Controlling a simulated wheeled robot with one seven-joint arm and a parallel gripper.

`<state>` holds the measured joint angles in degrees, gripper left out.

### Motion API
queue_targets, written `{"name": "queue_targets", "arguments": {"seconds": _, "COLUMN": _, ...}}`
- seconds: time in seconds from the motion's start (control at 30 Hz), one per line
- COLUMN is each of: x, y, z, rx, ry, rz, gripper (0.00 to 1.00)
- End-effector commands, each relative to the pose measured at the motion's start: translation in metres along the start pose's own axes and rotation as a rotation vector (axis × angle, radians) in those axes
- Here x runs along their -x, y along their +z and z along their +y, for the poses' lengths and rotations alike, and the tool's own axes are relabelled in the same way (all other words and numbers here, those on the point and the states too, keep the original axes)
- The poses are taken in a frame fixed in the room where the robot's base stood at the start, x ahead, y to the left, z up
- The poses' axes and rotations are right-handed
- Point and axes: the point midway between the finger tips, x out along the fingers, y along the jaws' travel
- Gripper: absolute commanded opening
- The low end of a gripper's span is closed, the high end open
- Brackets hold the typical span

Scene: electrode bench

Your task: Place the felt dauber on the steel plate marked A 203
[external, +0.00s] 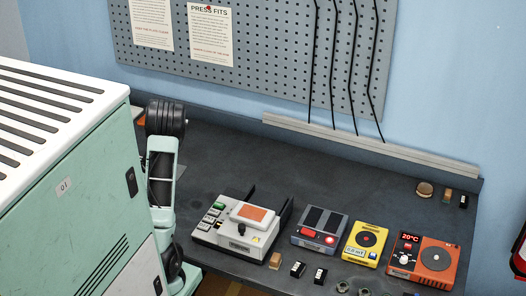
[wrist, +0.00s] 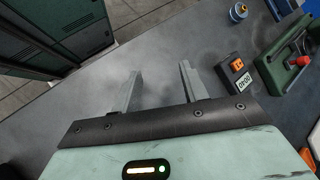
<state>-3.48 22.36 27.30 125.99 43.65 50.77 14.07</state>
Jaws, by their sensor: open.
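My gripper (wrist: 160,69) shows in the wrist view with its two grey fingers apart. Nothing is between them, and the dark grey bench top lies beyond. In the external view my gripper is hidden; only part of my arm shows at the left. I cannot pick out the felt dauber with certainty in either view. No steel plate with a readable A 203 mark shows.
A green device (wrist: 285,70) and a blue and brass round piece (wrist: 238,12) are at the wrist view's right. The external view shows a white keypad device (external: 238,228), a grey device (external: 320,230), a yellow meter (external: 365,243) and an orange unit (external: 420,260).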

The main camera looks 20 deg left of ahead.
Motion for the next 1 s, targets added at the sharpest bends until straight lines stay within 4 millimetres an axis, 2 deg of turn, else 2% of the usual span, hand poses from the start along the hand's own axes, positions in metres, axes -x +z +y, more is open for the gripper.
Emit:
{"name": "queue_targets", "arguments": {"seconds": 0.03, "x": -0.003, "y": 0.018, "z": 0.019, "rx": 0.132, "ry": 0.101, "rz": 0.067, "gripper": 0.44}}
{"name": "queue_targets", "arguments": {"seconds": 0.2, "x": 0.003, "y": 0.049, "z": 0.078, "rx": 0.559, "ry": 0.398, "rz": 0.250, "gripper": 0.44}}
{"name": "queue_targets", "arguments": {"seconds": 0.3, "x": 0.011, "y": 0.057, "z": 0.099, "rx": 0.750, "ry": 0.518, "rz": 0.317, "gripper": 0.44}}
{"name": "queue_targets", "arguments": {"seconds": 0.4, "x": 0.017, "y": 0.061, "z": 0.112, "rx": 0.875, "ry": 0.594, "rz": 0.357, "gripper": 0.44}}
{"name": "queue_targets", "arguments": {"seconds": 0.53, "x": 0.021, "y": 0.063, "z": 0.118, "rx": 0.944, "ry": 0.634, "rz": 0.379, "gripper": 0.44}}
{"name": "queue_targets", "arguments": {"seconds": 0.8, "x": 0.021, "y": 0.063, "z": 0.118, "rx": 0.947, "ry": 0.637, "rz": 0.379, "gripper": 0.44}}
{"name": "queue_targets", "arguments": {"seconds": 1.0, "x": 0.040, "y": 0.077, "z": 0.108, "rx": 0.947, "ry": 0.636, "rz": 0.378, "gripper": 0.44}}
